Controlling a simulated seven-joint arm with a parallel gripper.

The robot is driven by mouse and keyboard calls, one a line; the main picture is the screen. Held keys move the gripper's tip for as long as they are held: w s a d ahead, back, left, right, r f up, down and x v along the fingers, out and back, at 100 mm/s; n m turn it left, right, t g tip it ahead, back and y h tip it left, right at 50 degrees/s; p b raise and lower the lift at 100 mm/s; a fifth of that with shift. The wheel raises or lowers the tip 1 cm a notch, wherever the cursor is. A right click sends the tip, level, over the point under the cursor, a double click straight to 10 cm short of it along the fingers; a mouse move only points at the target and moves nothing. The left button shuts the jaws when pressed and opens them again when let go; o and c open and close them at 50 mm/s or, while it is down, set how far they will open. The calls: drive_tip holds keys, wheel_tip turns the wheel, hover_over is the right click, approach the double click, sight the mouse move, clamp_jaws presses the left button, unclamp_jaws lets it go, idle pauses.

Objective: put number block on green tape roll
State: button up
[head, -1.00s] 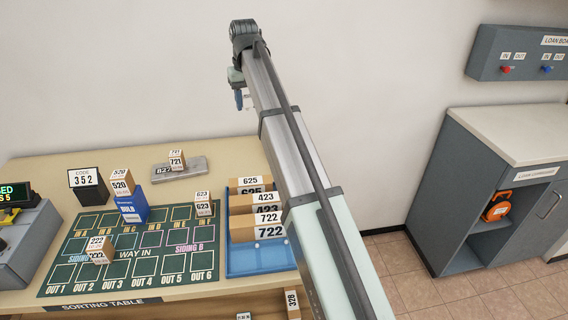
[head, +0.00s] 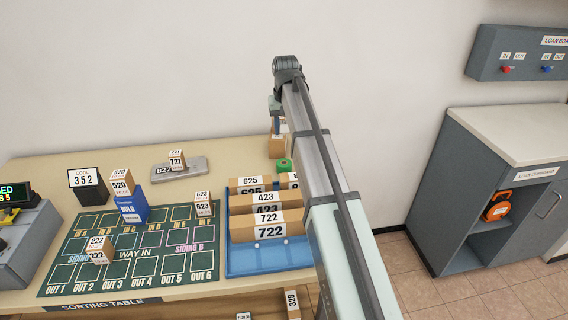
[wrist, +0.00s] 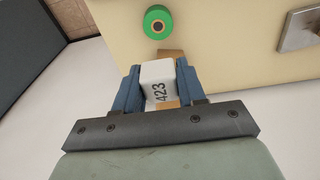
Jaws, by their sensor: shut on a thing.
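My gripper (wrist: 158,80) is shut on a number block (wrist: 158,84) with a white label reading 423 and brown cardboard sides. The block sits between the two blue fingers. The green tape roll (wrist: 157,22) lies on the tabletop, apart from the block and just above it in the wrist view. In the head view the roll (head: 284,165) is behind the blue tray, beside my arm. My gripper is near the roll there, partly hidden by my arm. A brown block side (head: 277,148) shows below it, to the left of the roll.
A blue tray (head: 252,265) holds boxes labelled 625, 423 and 722. A green sorting mat (head: 150,265) bears several small blocks. A grey metal plate (head: 195,166) carries a 721 block at the back. A grey cabinet (head: 420,180) stands apart on the right.

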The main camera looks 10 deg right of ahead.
sight(284, 161)
drive_tip(key=shift+f, duration=5.6)
drive_tip(key=shift+f, duration=0.1)
drive_tip(key=o, duration=1)
drive_tip(key=r, duration=0.4)
drive_tip(key=s+r, duration=0.1)
drive_tip(key=r, duration=0.7)
drive_tip(key=shift+s+r, duration=0.1)
drive_tip(key=shift+s, duration=0.15)
